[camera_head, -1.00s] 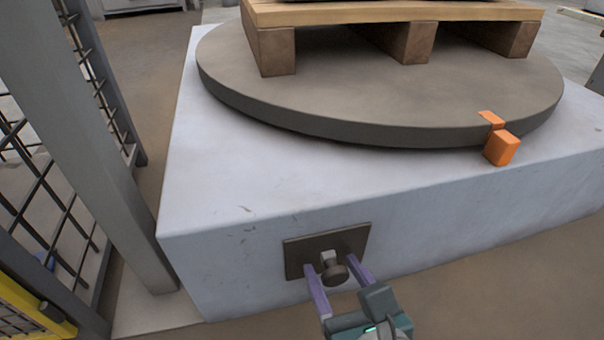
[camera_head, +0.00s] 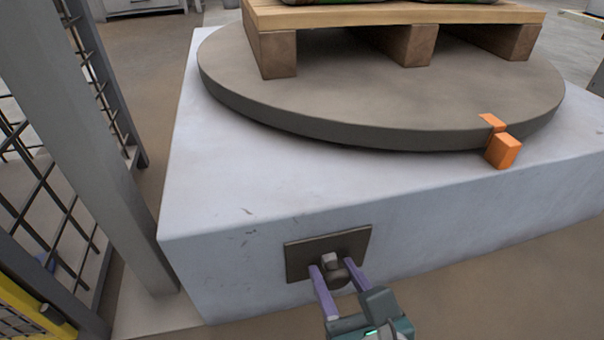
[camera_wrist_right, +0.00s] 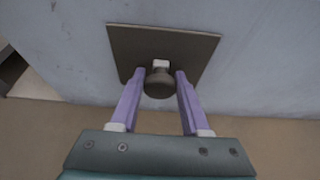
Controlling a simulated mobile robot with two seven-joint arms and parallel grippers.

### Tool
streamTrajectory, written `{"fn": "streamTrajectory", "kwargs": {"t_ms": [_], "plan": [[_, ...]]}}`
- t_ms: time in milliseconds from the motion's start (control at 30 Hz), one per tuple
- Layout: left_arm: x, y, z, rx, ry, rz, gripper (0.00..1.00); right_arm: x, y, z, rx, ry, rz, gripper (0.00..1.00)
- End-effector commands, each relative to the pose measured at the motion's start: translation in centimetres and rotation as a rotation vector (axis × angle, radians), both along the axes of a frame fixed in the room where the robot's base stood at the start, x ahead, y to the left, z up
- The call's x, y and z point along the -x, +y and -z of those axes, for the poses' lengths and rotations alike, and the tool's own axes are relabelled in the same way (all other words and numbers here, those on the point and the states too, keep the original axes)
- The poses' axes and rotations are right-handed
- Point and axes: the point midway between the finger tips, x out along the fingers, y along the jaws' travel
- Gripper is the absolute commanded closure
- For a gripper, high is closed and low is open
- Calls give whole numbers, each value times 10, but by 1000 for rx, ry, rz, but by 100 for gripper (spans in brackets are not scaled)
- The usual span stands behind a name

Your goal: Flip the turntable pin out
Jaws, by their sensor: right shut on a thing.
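The turntable pin (camera_head: 339,272) is a dark round knob with a pale block at its root. It sticks out from a dark square plate (camera_head: 298,262) on the front face of the pale plinth. My right gripper (camera_head: 337,271) has its two purple fingers on either side of the pin and is shut on it. In the right wrist view the knob (camera_wrist_right: 158,84) sits between the fingertips (camera_wrist_right: 160,76), in front of the plate (camera_wrist_right: 125,42). My left gripper is not in view.
The round turntable (camera_head: 350,110) lies on the plinth (camera_head: 220,190) and bears a wooden pallet (camera_head: 390,14). An orange block (camera_head: 503,151) is at its rim. A grey fence post and mesh (camera_head: 100,140) stand at the left. The floor at the lower right is clear.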

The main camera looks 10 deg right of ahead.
Motion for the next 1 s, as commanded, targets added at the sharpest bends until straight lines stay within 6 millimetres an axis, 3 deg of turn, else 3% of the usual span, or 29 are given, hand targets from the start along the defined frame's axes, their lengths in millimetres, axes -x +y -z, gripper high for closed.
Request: {"fn": "streamTrajectory", "kwargs": {"t_ms": [500,800,1000], "plan": [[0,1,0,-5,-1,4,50,1,0,1,0,2,0,100],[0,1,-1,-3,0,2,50,38,-2,1,0,3,0,100],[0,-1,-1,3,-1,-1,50,40,-1,0,0,1,0,100]]}}
